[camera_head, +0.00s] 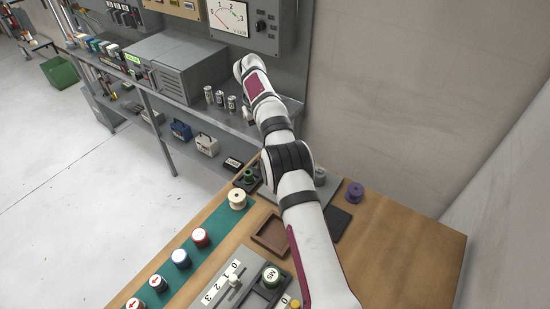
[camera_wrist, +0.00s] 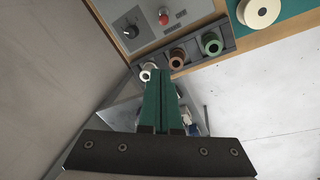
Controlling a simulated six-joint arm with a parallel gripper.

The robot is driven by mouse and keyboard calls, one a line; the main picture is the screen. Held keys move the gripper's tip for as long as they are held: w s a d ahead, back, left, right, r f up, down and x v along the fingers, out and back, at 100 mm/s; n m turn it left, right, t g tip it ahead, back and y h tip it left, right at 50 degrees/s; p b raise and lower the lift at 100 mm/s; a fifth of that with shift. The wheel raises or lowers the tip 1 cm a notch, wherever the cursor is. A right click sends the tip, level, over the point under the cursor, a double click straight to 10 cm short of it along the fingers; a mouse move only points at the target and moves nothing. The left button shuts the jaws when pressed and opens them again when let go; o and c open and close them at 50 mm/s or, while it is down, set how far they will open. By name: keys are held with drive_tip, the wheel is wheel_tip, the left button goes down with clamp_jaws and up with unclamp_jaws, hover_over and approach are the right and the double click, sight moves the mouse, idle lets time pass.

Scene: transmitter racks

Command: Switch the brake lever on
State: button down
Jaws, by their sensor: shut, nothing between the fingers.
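I cannot pick out a part clearly marked as the brake lever. In the head view a lever with a pale knob (camera_head: 234,281) stands on a grey panel (camera_head: 213,291) beside a scale numbered 0 to 3, at the bottom. My gripper (camera_wrist: 159,73) shows in the wrist view as two green fingers pressed together, with nothing between them. Its tips overlap the view of the spool tray's edge; I cannot tell the distance. In the head view my arm reaches towards the shelf at the back, and the gripper is mostly hidden there.
The wrist view shows a grey panel with a black knob (camera_wrist: 130,31) and red button (camera_wrist: 164,18), and a dark tray holding a white spool (camera_wrist: 148,71), a brown spool (camera_wrist: 178,58) and a green spool (camera_wrist: 211,44). Cans (camera_head: 220,98) and a grey cabinet (camera_head: 180,66) stand on the shelf.

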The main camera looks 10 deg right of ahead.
drive_tip(key=f, duration=0.3)
drive_tip(key=d+f, duration=0.1)
drive_tip(key=f, duration=0.2)
drive_tip(key=w+f, duration=0.1)
drive_tip(key=f, duration=0.3)
drive_tip(key=shift+d, duration=0.35)
drive_tip(key=shift+s+d+r, duration=0.1)
drive_tip(key=shift+s+r, duration=0.3)
drive_tip(key=shift+s, duration=0.25)
drive_tip(key=shift+s+d+r, duration=0.1)
drive_tip(key=shift+s+r, duration=0.05)
drive_tip(key=shift+s, duration=0.5)
drive_tip(key=shift+s+r, duration=0.1)
drive_tip(key=shift+s, duration=0.5)
drive_tip(key=shift+s+d+r+t+y, duration=0.25)
drive_tip(key=shift+s+d+t+y, duration=0.2)
drive_tip(key=shift+t+y, duration=0.4)
drive_tip(key=shift+s+d+t+y, duration=0.1)
drive_tip(key=shift+d+t+y, duration=0.05)
drive_tip(key=shift+t+y, duration=0.15)
drive_tip(key=shift+s+d+r, duration=0.1)
drive_tip(key=shift+s+d, duration=0.2)
drive_tip(key=shift+s, duration=0.05)
drive_tip(key=shift+w, duration=0.1)
